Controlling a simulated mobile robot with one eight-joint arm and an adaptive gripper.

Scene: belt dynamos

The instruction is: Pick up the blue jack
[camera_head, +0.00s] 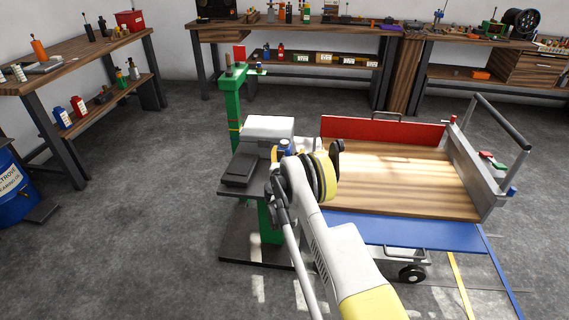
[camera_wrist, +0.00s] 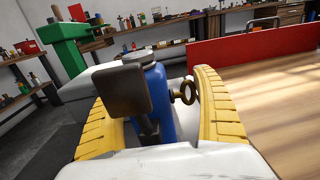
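The blue jack (camera_wrist: 160,105) stands upright between my gripper's fingers in the wrist view, with a dark square plate in front of it, a grey top and a bronze ring on its right side. My gripper (camera_wrist: 152,85) has one yellow ribbed finger on each side of the jack, with visible gaps on both sides. It looks open. What lies under the jack is hidden.
A grey block (camera_head: 268,128) and a dark plate (camera_head: 240,170) sit on the stand. A trolley with a wooden bed (camera_head: 400,180), red and blue side panels and a metal handle is close on the right. Workbenches line the walls.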

